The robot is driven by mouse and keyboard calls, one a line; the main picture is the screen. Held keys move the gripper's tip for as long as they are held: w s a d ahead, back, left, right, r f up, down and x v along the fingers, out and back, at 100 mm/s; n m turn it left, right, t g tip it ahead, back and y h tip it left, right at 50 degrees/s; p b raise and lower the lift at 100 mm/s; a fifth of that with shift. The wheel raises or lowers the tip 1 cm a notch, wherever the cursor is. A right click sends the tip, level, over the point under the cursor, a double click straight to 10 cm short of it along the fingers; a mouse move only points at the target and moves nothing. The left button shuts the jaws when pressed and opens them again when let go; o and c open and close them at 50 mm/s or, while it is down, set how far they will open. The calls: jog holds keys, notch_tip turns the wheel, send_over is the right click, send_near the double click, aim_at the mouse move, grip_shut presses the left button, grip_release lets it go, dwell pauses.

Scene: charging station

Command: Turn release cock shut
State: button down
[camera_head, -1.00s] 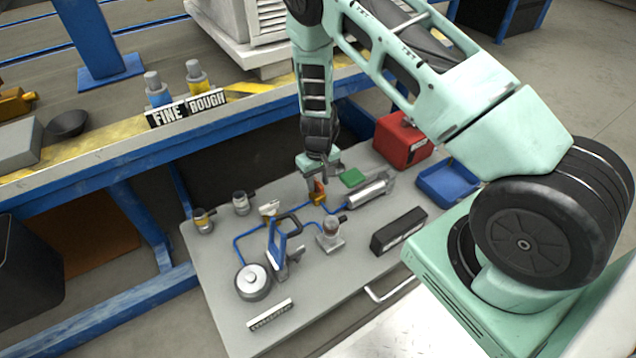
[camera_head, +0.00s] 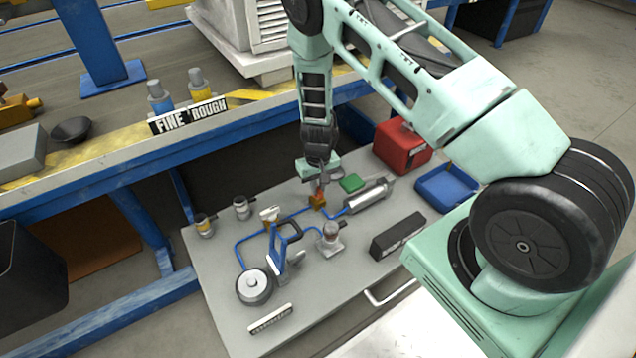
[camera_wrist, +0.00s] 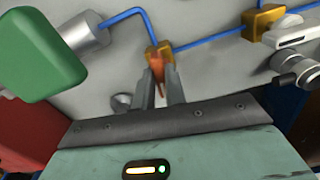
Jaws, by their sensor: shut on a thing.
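The release cock (camera_head: 317,200) is a small brass block with an orange-red handle, set in the blue tubing on the grey board. In the wrist view the brass block (camera_wrist: 160,50) shows just beyond my fingertips. My gripper (camera_head: 320,182) points down over it. In the wrist view my gripper (camera_wrist: 163,80) has its two fingers on either side of the orange-red handle (camera_wrist: 157,70), shut on it. The fingers hide part of the handle.
A silver cylinder (camera_head: 368,196) and a green block (camera_head: 352,183) lie close by on the right. A blue hand pump (camera_head: 279,248), a gauge (camera_head: 254,287) and a black block (camera_head: 398,236) share the board. A red box (camera_head: 401,145) and blue tray (camera_head: 447,187) stand behind.

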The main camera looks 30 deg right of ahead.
jog(key=m+p, duration=0.3)
jog(key=m, duration=0.1)
jog(key=shift+a+r, duration=0.1)
jog(key=shift+r, duration=0.1)
jog(key=m+p, duration=0.2)
jog(key=m, duration=0.2)
jog(key=shift+w+p, duration=0.1)
jog(key=shift+p, duration=0.25)
jog(key=m+p, duration=0.1)
jog(key=m, duration=0.3)
jog(key=shift+a+f+p, duration=0.1)
jog(key=shift+p, duration=0.3)
jog(key=shift+w+f+m+p, duration=0.15)
jog(key=shift+m+p, duration=0.35)
jog(key=shift+m, duration=1.6)
jog(key=c, duration=1.4)
grip_release()
jog(key=shift+c, duration=0.2)
notch_tip(320, 180, up, 18)
jog(key=p, duration=0.5)
jog(key=shift+f, duration=0.25)
